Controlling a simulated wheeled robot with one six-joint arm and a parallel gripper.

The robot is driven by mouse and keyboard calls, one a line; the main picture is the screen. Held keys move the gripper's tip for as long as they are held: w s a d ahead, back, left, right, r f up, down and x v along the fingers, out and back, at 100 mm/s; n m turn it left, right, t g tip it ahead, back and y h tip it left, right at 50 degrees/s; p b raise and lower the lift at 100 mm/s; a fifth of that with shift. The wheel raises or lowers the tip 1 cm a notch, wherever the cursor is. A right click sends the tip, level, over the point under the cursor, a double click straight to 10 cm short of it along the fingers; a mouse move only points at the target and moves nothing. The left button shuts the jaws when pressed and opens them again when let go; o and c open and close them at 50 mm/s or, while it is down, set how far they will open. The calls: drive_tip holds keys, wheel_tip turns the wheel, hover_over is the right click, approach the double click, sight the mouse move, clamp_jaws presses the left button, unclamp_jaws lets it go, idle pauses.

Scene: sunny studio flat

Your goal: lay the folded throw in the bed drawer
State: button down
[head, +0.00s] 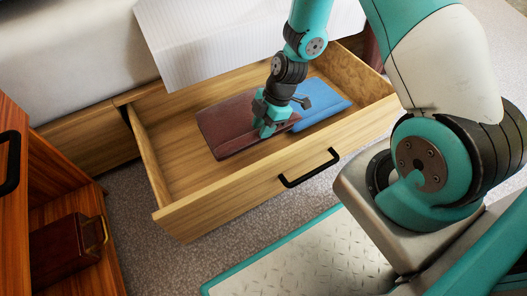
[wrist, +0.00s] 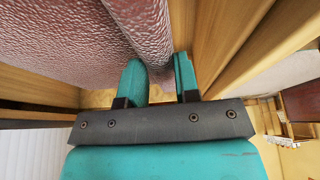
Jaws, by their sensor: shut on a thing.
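The folded throw (head: 228,122) is maroon and lies inside the open bed drawer (head: 225,198), on its floor. A blue folded-looking piece (head: 318,100) lies against its right side; I cannot tell whether it is separate. My gripper (head: 267,129) reaches down into the drawer at the throw's right part, near the blue piece. In the wrist view, the throw (wrist: 60,40) fills the upper left, and a fold of it runs between the fingers of my gripper (wrist: 160,76). My gripper is shut on that fold, which is partly hidden by the fingers.
The drawer's front has a black handle (head: 308,168). The bed with a pale cover (head: 245,40) overhangs the drawer's back. A wooden cabinet (head: 12,240) at left holds a dark red box (head: 62,255). The drawer floor left of the throw is bare.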

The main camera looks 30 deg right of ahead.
wheel_tip(320, 180, down, 10)
drive_tip(key=b, duration=0.5)
drive_tip(key=shift+f, duration=0.25)
drive_tip(key=c, duration=0.8)
unclamp_jaws()
drive_tip(key=shift+c, duration=0.2)
